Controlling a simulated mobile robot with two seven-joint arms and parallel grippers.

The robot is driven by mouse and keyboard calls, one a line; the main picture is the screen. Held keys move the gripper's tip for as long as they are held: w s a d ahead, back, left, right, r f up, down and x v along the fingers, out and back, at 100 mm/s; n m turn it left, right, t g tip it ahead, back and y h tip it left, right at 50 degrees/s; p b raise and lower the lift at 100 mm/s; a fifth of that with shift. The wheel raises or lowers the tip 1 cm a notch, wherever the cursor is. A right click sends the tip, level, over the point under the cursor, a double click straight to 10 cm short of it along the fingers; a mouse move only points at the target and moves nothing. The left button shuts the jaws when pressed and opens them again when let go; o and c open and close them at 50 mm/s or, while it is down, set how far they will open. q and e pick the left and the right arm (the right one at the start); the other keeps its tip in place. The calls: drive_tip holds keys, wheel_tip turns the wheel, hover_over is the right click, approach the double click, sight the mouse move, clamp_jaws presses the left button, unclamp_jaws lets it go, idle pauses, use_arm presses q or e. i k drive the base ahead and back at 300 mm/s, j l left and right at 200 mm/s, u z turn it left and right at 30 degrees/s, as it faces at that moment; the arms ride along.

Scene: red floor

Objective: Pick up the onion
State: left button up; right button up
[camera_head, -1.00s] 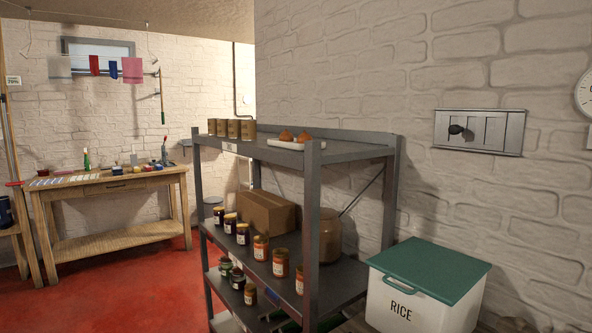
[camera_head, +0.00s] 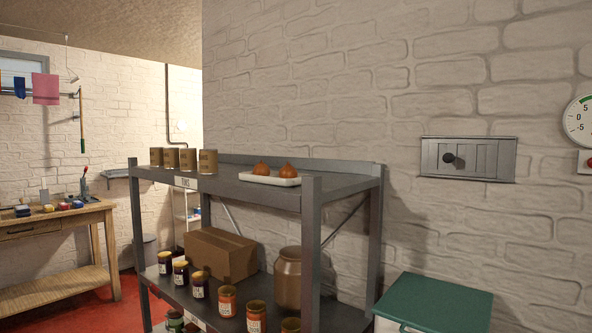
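Two brown onions sit on a white tray (camera_head: 270,180) on the top shelf of a grey metal rack (camera_head: 240,191). The left onion (camera_head: 261,168) and the right onion (camera_head: 288,170) stand a little apart, near the middle of the shelf. Neither of my grippers shows in the head view.
Several brown tins (camera_head: 183,159) stand at the shelf's left end. A cardboard box (camera_head: 220,254), a brown jar (camera_head: 287,278) and several labelled jars (camera_head: 227,301) fill the shelf below. A green-lidded bin (camera_head: 434,302) stands right of the rack. Red floor (camera_head: 75,312) is clear at left.

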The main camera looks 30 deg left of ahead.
sight(261, 169)
drive_tip(key=j+z, duration=0.15)
drive_tip(key=j, duration=0.6)
drive_tip(key=j+z, duration=0.15)
drive_tip(key=j, duration=0.55)
drive_tip(key=k+j+z, duration=0.15)
drive_tip(key=j, duration=0.6)
